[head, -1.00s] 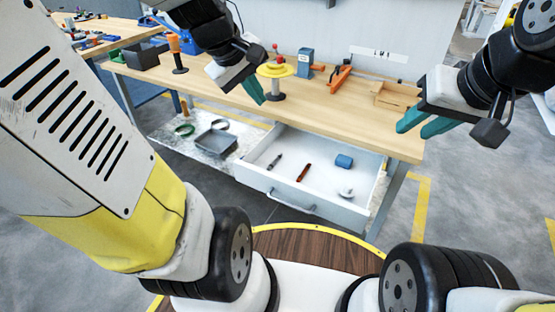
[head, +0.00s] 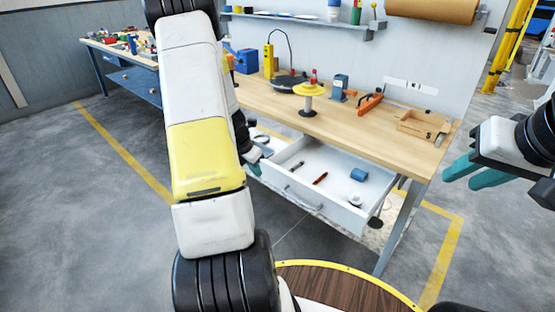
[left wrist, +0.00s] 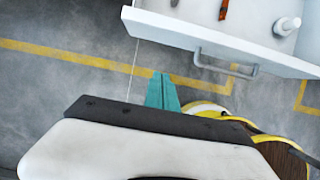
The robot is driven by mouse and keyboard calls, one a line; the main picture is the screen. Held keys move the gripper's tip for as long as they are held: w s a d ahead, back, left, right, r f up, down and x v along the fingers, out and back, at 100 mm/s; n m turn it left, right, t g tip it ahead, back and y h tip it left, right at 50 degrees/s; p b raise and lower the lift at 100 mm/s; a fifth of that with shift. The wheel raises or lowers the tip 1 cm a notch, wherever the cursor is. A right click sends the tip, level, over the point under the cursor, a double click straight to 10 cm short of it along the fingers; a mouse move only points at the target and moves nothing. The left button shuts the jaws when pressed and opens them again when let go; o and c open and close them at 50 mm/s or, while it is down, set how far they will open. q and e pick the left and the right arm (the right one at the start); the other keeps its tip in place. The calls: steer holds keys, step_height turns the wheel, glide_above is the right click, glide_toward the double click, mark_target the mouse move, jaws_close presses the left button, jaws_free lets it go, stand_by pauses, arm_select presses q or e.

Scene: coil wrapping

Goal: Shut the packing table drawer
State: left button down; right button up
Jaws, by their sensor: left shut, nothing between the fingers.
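The packing table drawer (head: 350,216) is pulled out under the wooden table (head: 345,124). Its white front with a grey bar handle (head: 303,200) faces me. My left gripper (head: 255,164) is by the drawer's left front corner, partly hidden behind my own arm in the head view. In the left wrist view its teal fingers (left wrist: 162,92) are shut and empty. They point toward the drawer front (left wrist: 185,34), left of the handle (left wrist: 225,65), with floor visible between. My right gripper (head: 460,180) is open and empty, right of the table, away from the drawer.
The drawer holds a red-brown tool (head: 320,178), a blue item (head: 359,174) and other small things. A yellow spool (head: 308,90), a blue block and a wooden tray (head: 423,124) are on the tabletop. Floor in front of the drawer is clear.

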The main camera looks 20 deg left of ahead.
mark_target(270, 176)
arm_select(q)
steer(key=shift+w+d+f, duration=0.4)
steer(key=shift+w+f, duration=0.65)
steer(key=shift+f, duration=0.1)
steer(key=shift+w+d+f, duration=0.35)
steer(key=shift+w+f, duration=0.75)
steer(key=shift+f, duration=0.05)
steer(key=shift+w+d+f, duration=0.4)
steer(key=shift+w+f, duration=0.65)
steer(key=shift+f, duration=0.1)
steer(key=shift+w, duration=0.1)
